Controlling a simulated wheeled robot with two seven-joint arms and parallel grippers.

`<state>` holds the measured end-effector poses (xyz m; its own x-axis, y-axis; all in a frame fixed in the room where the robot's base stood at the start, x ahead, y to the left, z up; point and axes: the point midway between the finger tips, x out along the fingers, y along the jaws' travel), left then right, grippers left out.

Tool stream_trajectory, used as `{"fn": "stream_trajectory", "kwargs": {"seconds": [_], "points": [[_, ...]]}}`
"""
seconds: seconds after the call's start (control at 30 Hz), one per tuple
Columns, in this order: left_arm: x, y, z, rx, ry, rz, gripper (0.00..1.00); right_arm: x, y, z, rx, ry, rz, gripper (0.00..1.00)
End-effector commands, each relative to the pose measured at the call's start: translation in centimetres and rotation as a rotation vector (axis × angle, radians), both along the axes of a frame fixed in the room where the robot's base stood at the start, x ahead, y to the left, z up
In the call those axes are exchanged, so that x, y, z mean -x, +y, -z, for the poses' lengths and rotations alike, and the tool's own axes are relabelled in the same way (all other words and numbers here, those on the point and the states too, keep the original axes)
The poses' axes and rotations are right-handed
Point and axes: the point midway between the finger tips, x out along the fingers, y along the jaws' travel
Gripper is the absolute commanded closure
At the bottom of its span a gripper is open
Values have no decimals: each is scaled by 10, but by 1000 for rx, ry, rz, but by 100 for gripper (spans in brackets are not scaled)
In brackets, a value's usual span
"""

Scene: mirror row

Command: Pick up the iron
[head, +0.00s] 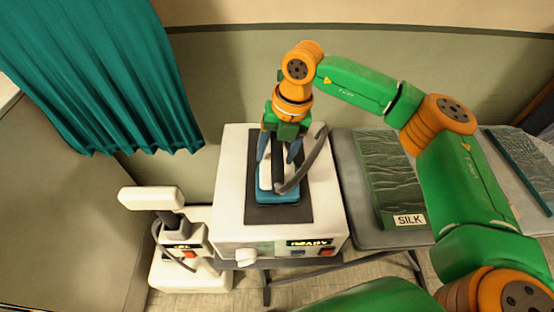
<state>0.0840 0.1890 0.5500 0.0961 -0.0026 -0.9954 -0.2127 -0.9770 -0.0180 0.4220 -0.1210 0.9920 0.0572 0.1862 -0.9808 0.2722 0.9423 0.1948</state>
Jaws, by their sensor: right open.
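The iron (280,196) rests on the dark pad (300,214) on top of a white box-shaped station (232,213). It has a blue lower body, some white on its left side and a dark curved handle or cord arching up on its right. My right gripper (280,158) is directly above the iron, pointing down. Its two blue-grey fingers are apart, on either side of the iron's upper part. I cannot tell whether they touch it. The gripper hides the far end of the iron. My left gripper is not in view.
A grey board (350,190) right of the station holds folded green cloth (385,165) labelled SILK. Another dark cloth (525,165) lies far right. A white device (190,275) with a raised head stands left on the floor. A teal curtain (110,70) hangs upper left.

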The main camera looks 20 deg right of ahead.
Motion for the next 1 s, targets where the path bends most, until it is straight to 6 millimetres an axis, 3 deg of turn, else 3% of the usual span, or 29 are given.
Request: {"fn": "stream_trajectory", "kwargs": {"seconds": [0.1, 0.3, 0.5, 0.57, 1.0], "points": [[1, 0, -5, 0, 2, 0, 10, -1, 2, 12, 0, 1, 0, 33], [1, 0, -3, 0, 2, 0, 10, -1, 3, 14, -1, 0, -1, 33], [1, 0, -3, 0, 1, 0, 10, -1, 3, 14, -2, -1, -1, 87], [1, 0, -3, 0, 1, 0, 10, -1, 3, 14, -2, -1, -1, 100], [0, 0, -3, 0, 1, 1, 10, -1, 3, 13, -3, -1, -1, 100]]}}
